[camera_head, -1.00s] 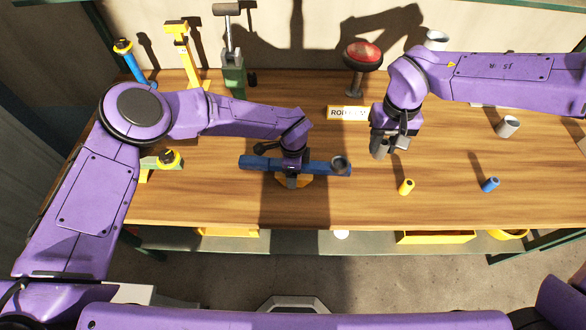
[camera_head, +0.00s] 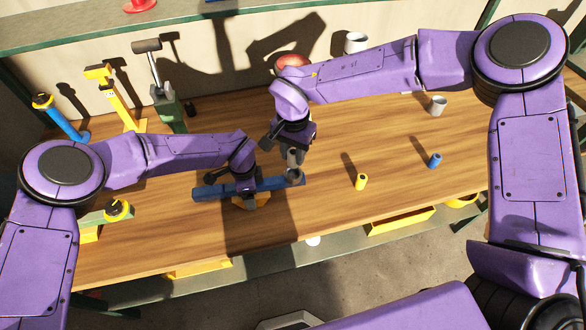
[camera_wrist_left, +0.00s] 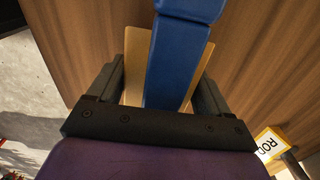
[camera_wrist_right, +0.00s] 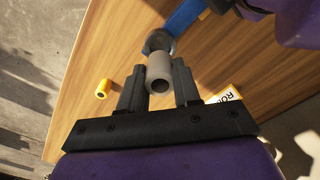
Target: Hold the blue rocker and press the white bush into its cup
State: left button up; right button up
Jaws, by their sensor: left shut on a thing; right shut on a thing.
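The blue rocker (camera_head: 215,192) lies across a yellow stand (camera_head: 240,203) on the bench, with a round grey cup (camera_head: 296,176) at its right end. My left gripper (camera_head: 249,199) is shut on the rocker's middle; the left wrist view shows the blue bar (camera_wrist_left: 178,65) between its fingers. My right gripper (camera_head: 293,152) is shut on the whitish-grey bush (camera_head: 293,158), right above the cup. In the right wrist view the hollow bush (camera_wrist_right: 160,74) overlaps the near side of the cup (camera_wrist_right: 158,41). I cannot tell whether it touches the cup.
A yellow bush (camera_head: 361,182), a blue bush (camera_head: 435,160) and a grey-white cylinder (camera_head: 437,106) stand to the right. A red button (camera_head: 293,62) is behind my right arm. Tools (camera_head: 125,105) stand at the back left. The front bench strip is clear.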

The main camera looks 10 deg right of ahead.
aim_at(293, 165)
jog(key=shift+f, duration=2.75)
jog(key=shift+f, duration=0.1)
jog(key=o, duration=1)
jog(key=shift+o, duration=0.2)
notch_tip(293, 165, up, 12)
jog(key=shift+r, duration=0.15)
